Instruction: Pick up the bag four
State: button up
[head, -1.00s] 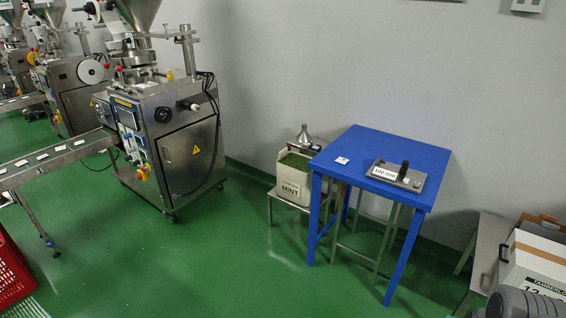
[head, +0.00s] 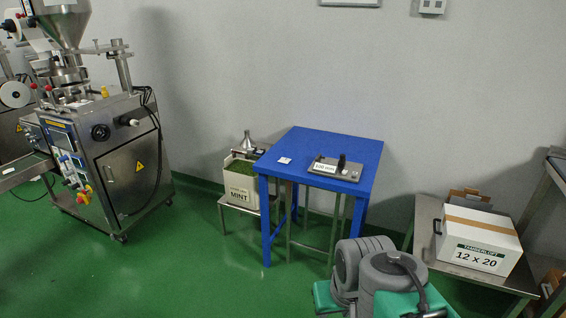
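A small white square bag (head: 285,160) with a dark mark lies flat on the left part of the blue table (head: 310,140). The mark is too small to read, so I cannot tell whether this is bag four. A small pale patch (head: 8,171) shows on the conveyor (head: 25,174) at the left edge, possibly another bag. Grey and teal parts of my own arm stand at the bottom, right of centre. My gripper's fingers do not show.
On the blue table, right of the white bag, is a metal plate marked 100 mm (head: 323,168) with a black upright. A MINT box (head: 240,188) stands left of the table. A steel packing machine (head: 125,165) is at left. A TAMBERLOFT carton (head: 480,240) sits on a right-hand table. Green floor (head: 170,260) is clear.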

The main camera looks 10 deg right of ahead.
aim_at(284, 160)
jog(key=u, duration=0.1)
jog(key=i, duration=0.4)
jog(key=u, duration=0.7)
jog(key=i, duration=1.65)
jog(key=u, duration=0.4)
jog(key=i, duration=0.7)
jog(key=z, duration=0.1)
